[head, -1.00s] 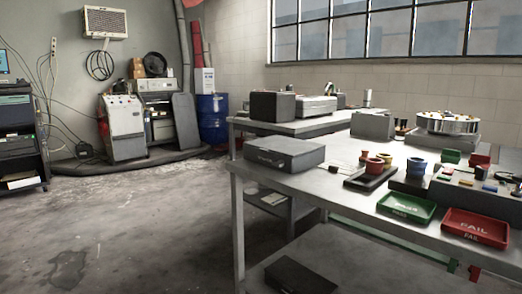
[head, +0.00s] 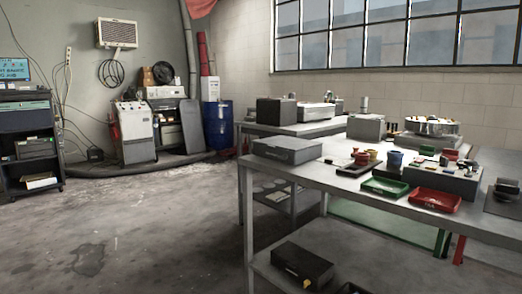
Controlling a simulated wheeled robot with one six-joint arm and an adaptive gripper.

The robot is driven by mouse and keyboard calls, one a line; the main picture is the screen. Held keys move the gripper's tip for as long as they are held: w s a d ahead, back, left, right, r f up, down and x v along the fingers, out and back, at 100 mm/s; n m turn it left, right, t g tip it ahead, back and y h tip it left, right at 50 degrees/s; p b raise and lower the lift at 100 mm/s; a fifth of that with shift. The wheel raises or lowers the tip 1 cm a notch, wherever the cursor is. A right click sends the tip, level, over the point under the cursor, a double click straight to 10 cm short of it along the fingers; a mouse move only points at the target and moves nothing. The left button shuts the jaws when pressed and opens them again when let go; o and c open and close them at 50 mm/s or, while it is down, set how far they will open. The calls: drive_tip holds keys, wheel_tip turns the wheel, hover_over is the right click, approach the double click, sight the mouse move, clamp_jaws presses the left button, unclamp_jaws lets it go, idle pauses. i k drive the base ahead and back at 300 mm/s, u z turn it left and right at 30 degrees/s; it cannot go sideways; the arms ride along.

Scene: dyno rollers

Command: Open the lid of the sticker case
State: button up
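A flat grey case (head: 287,151) with its lid shut sits on the near left corner of the metal table (head: 317,175). It has small dark lettering on its front, too small to read. A dark box (head: 293,266) with a yellow piece on its front lies on the table's lower shelf. I cannot tell for sure which of these is the sticker case. My gripper is not in view.
A green tray (head: 387,187) and a red tray (head: 434,201) lie near the table's front edge, with small pots behind. A second table with dark and grey boxes stands behind. The concrete floor (head: 150,240) left of the table is clear.

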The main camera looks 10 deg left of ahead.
sight(285, 142)
drive_tip(key=u, duration=0.45)
drive_tip(key=i, duration=1.2)
drive_tip(key=u, duration=0.05)
